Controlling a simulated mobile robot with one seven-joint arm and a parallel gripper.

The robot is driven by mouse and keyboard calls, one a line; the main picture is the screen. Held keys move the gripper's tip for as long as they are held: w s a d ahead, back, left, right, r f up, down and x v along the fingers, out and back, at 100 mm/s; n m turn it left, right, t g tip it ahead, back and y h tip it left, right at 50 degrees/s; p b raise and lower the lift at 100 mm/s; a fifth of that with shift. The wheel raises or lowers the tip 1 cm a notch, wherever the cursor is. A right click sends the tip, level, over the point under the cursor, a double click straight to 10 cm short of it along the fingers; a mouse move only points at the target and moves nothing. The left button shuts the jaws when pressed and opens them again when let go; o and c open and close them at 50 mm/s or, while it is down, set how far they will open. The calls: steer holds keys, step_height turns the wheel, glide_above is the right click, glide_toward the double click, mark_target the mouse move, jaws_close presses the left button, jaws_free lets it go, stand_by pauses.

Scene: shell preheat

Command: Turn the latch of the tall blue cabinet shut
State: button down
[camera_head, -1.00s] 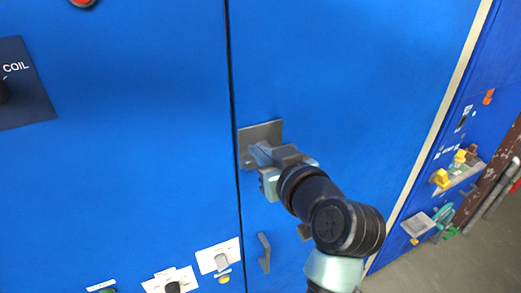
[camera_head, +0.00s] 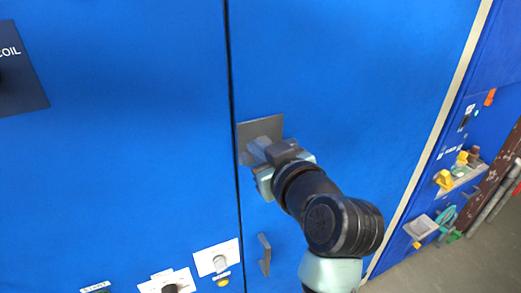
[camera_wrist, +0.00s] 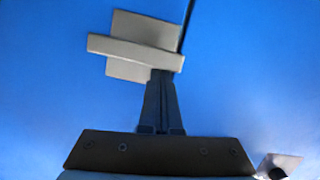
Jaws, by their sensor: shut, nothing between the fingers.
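The tall blue cabinet (camera_head: 340,60) fills most of the head view, with a dark vertical door seam. Its latch has a grey square plate (camera_head: 262,127) just right of the seam. The wrist view shows the plate (camera_wrist: 140,28) with a grey bar-shaped latch lever (camera_wrist: 128,50) lying across it, slightly tilted. My gripper (camera_wrist: 162,74) is shut and empty. Its fingertips are at the lower edge of the lever, near the lever's right end in that view; I cannot tell whether they touch. In the head view my gripper (camera_head: 260,150) covers the lower plate and hides most of the lever.
A grey handle (camera_head: 264,254) sits on the door below the latch. White switch plates (camera_head: 216,258) line the lower left. A dark panel (camera_head: 18,75) is at the left edge. At the right are small shelves with coloured parts (camera_head: 443,181) and grey floor.

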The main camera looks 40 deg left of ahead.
mark_target(252, 164)
steer(key=shift+s+f+n+b, duration=0.15)
steer(key=shift+f+n+b, duration=0.2)
steer(key=shift+b, duration=0.4)
steer(key=n+b, duration=0.1)
steer(key=b, duration=0.2)
steer(key=f+n+t+b, duration=0.1)
steer(key=n+b, duration=0.1)
steer(key=b, duration=0.1)
steer(key=f+n+t+b, duration=0.1)
steer(key=n+b, duration=0.1)
steer(key=b, duration=0.2)
steer(key=shift+s+a+f, duration=0.15)
steer(key=shift+s+f, duration=0.1)
steer(key=shift+s, duration=0.05)
steer(key=shift+w+d+f+n+t+b, duration=0.15)
steer(key=shift+f+n+t+b, duration=0.25)
steer(key=shift+n+b, duration=1.15)
steer(key=shift+w+f+n+t+b, duration=0.3)
steer(key=shift+n+b, duration=0.5)
steer(key=shift+b, duration=1.3)
steer(key=shift+w+d+f+n+t+b, duration=0.1)
steer(key=shift+f+n+t+b, duration=0.4)
steer(key=shift+n+b, duration=1.05)
steer(key=shift+w+f+m+b, duration=0.15)
steer(key=shift+m+b, duration=0.1)
steer(key=shift+b, duration=0.7)
